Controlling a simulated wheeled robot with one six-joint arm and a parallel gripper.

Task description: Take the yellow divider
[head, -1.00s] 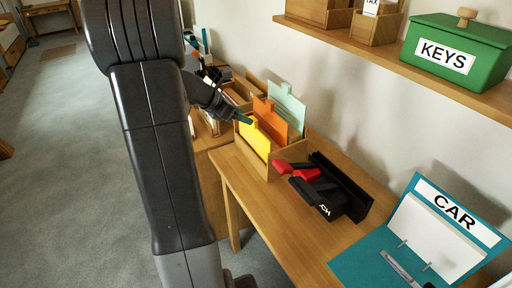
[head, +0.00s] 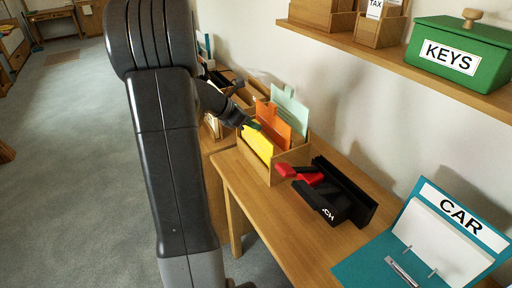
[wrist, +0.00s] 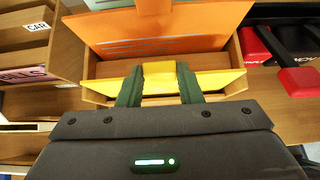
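The yellow divider (head: 257,145) stands in the front of a wooden box (head: 287,164) on the desk. In the wrist view its raised tab (wrist: 158,69) sits between my gripper's two green fingers (wrist: 159,84). The fingers lie against the tab's left and right edges with no clear gap, so my gripper appears shut on it. In the head view my gripper (head: 252,125) is at the top of the yellow divider, and the tab is mostly hidden there. The divider's lower part is still inside the box.
An orange divider (head: 272,118) and a pale green divider (head: 290,108) stand behind the yellow one. A black and red tool (head: 325,193) lies right of the box. A teal CAR binder (head: 430,235) is farther right. A shelf (head: 430,70) holds a green KEYS box (head: 460,55).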

